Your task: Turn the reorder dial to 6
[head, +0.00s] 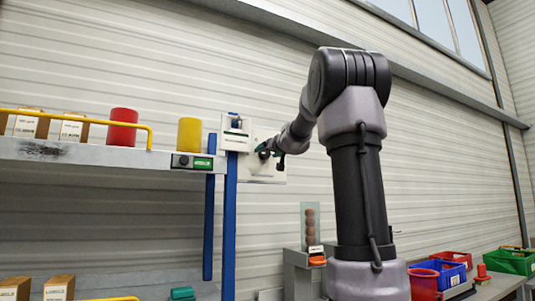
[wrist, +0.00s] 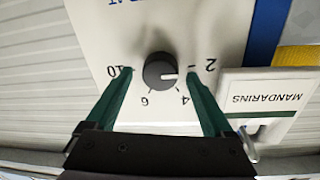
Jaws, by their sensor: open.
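The reorder dial (wrist: 153,67) is a round dark knob on a white panel (wrist: 100,30), seen upside down in the wrist view. Its white pointer line points right, towards the 2 side of the scale. The numbers 2, 4, 6 and 10 are readable; the 6 (wrist: 145,100) is below and left of the knob. My gripper (wrist: 160,73) is open, with one green finger on each side of the knob and a visible gap on both sides. In the head view my gripper (head: 268,150) is at the white panel (head: 268,174) and hides the dial.
A white box labelled MANDARINS (wrist: 262,101) sits right beside the panel in the wrist view, close to the right finger. A blue post (head: 230,220) stands left of the panel. A shelf (head: 100,154) holds a red can (head: 122,127) and a yellow can (head: 189,135).

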